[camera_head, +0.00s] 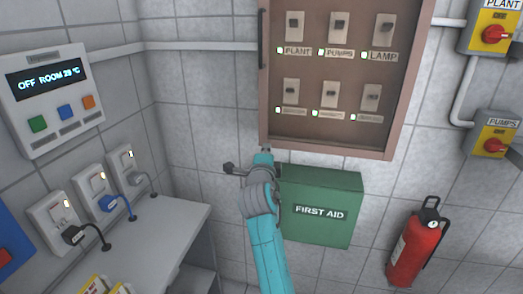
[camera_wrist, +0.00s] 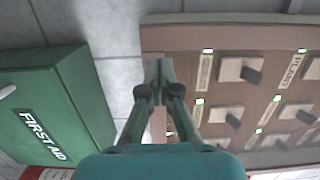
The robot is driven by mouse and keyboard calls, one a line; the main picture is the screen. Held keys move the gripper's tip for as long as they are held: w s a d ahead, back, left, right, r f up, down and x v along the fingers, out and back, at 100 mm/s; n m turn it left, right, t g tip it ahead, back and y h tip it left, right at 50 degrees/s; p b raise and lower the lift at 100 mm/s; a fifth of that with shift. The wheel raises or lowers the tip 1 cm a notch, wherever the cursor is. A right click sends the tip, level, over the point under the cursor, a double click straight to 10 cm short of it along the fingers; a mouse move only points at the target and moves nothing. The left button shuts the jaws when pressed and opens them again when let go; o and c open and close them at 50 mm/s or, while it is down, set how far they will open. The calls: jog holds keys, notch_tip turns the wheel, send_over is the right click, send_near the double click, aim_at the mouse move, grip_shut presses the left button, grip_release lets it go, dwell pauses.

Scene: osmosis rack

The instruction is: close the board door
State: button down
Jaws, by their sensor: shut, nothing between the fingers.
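The board is a brown wall cabinet (camera_head: 325,146) with two rows of labelled switches. A dark upright handle (camera_head: 262,38) is on its left edge. I cannot tell a separate door panel from the frame, nor whether a gap is there. My gripper (camera_head: 265,151) is at the board's lower left corner, with its fingers together and nothing between them. In the wrist view the fingertips (camera_wrist: 158,70) overlap the board's edge (camera_wrist: 230,40), with switches to the right. I cannot tell whether they touch it.
A green first aid box (camera_head: 322,206) hangs just below the board. A red fire extinguisher (camera_head: 417,246) is at lower right. Yellow switch boxes (camera_head: 496,134) are on the right wall. A grey counter (camera_head: 150,235) with sockets above it is at left.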

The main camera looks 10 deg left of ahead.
jog(key=s+a, duration=0.7)
jog(key=s, duration=0.1)
jog(key=s+d+f+n+g, duration=0.1)
jog(key=s+d+f+n, duration=0.2)
jog(key=d+f, duration=0.5)
jog(key=s+d+f+n, duration=0.2)
jog(key=s+d+f, duration=0.25)
jog(key=f, duration=0.75)
jog(key=s+d+f+n+g, duration=0.1)
jog(key=s+d+f+n, duration=0.4)
jog(key=s+d+f, duration=0.7)
jog(key=s+d+f+n, duration=0.15)
jog(key=s+d, duration=0.35)
jog(key=s, duration=0.5)
jog(key=s+d+n, duration=0.2)
jog(key=s+d, duration=0.4)
jog(key=s, duration=0.5)
jog(key=s+d+r+n+h, duration=0.1)
jog(key=s+r, duration=0.3)
jog(key=s, duration=0.5)
jog(key=s+d+r+n+g+h, duration=0.1)
jog(key=s+d+r, duration=0.3)
jog(key=s, duration=0.5)
jog(key=shift+r+n+h, duration=0.3)
jog(key=shift+r+n, duration=0.15)
jog(key=shift+r, duration=0.25)
